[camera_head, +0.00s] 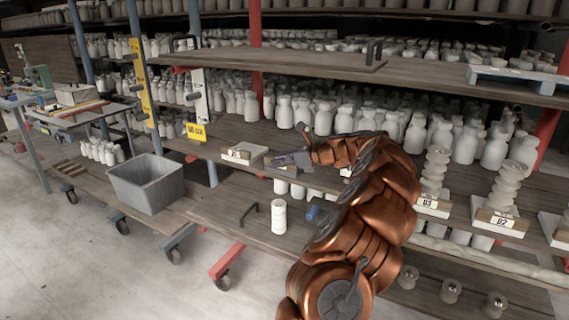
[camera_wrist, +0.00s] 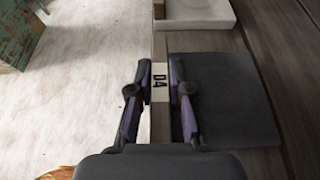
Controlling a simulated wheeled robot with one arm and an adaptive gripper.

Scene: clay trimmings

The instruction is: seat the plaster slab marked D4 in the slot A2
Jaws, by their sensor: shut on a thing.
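My gripper (camera_head: 290,158) is low over the front of the middle shelf in the head view. A flat dark grey square (camera_wrist: 225,105) lies on the wood to the right of the fingers. I cannot read a mark A2 in either view.
A pale labelled slab (camera_head: 243,153) lies just left of my gripper. Slabs marked D3 (camera_head: 430,205) and D2 (camera_head: 500,222) bear white stacks to the right. White bottles crowd the shelf behind. A grey bin (camera_head: 147,183) and a white stacked piece (camera_head: 279,217) stand on the lower shelf.

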